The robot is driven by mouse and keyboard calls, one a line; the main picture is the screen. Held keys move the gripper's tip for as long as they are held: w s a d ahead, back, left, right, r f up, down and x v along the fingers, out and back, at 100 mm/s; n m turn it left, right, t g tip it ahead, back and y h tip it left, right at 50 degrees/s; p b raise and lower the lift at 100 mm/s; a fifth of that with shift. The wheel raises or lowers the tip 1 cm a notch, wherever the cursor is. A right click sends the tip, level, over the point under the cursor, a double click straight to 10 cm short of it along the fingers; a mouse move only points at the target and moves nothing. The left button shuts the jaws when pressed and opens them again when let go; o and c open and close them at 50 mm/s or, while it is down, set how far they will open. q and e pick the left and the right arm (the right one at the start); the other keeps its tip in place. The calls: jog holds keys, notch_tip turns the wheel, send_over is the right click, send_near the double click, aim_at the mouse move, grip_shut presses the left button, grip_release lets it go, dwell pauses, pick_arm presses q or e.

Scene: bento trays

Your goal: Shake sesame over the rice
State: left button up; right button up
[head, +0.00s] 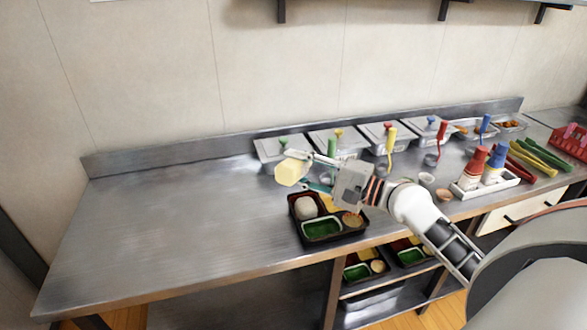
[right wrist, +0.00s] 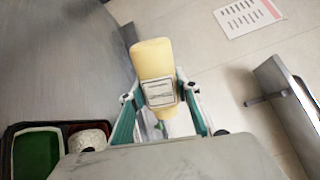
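My right gripper (head: 306,172) is shut on a pale yellow shaker (head: 290,173), with a finger on each side of it. In the right wrist view the shaker (right wrist: 153,62) shows a white label, and the gripper (right wrist: 160,108) grips near its narrower end. The shaker is in the air above the back left of a black bento tray (head: 333,238). White rice (head: 305,208) lies in the tray's back left compartment and shows partly in the right wrist view (right wrist: 88,137). No sesame is visible on it. My left gripper is in neither view.
The tray also holds a green compartment (head: 322,228) and other food. Lidded steel bins (head: 330,138) line the back of the counter. A white caddy (head: 487,187) with red-topped and blue-topped bottles and several tongs (head: 540,155) stand right. The counter's left half (head: 170,220) is clear.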

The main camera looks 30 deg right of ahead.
jog(key=d+m+p, duration=0.1)
jog(key=m, duration=0.1)
jog(key=w+d+m+p, duration=0.1)
jog(key=shift+w+r+m, duration=0.1)
jog(key=shift+r+m, duration=0.3)
jog(key=shift+w+d+f+m+p, duration=0.2)
jog(key=shift+f+m+p, duration=0.3)
jog(key=shift+m+p, duration=0.45)
jog(key=m, duration=0.1)
jog(key=f+m+p, duration=0.1)
jog(key=m, duration=0.1)
jog(key=shift+w+d+f+m, duration=0.15)
jog(key=shift+w+d+m, duration=0.1)
jog(key=shift+d, duration=0.15)
jog(key=shift+f+m+b, duration=0.3)
jog(key=shift+f+b, duration=0.3)
jog(key=shift+f, duration=0.15)
pick_arm(q)
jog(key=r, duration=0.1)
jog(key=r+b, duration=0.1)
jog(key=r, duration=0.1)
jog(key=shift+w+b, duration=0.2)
jog(key=shift+b, duration=0.1)
pick_arm(e)
jog(key=shift+f, duration=0.9)
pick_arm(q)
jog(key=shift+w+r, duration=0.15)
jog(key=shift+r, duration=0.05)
